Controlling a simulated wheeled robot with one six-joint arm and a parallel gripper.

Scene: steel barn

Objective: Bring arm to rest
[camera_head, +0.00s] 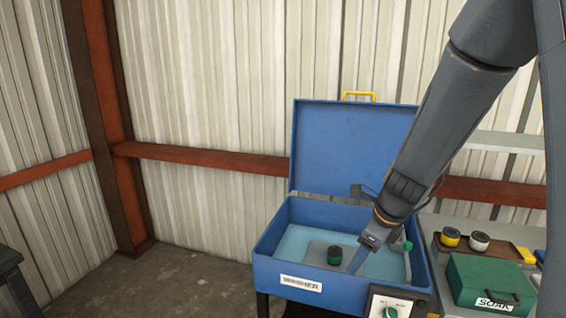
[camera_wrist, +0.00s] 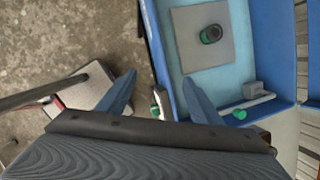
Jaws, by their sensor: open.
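My gripper (camera_head: 364,256) is over the right front part of an open blue washer (camera_head: 268,268). In the wrist view my gripper (camera_wrist: 160,100) shows two blue-grey fingers spread wide apart with nothing between them. The near wall of the washer passes below the gap. My arm reaches down from the upper right in the head view.
The washer's lid (camera_head: 350,150) stands open behind. A control box with a green knob (camera_head: 390,311) is at the washer's front. To the right are a tray (camera_head: 458,254) with two round pieces and a green box labelled SOAK (camera_head: 488,279). Bare floor lies left.

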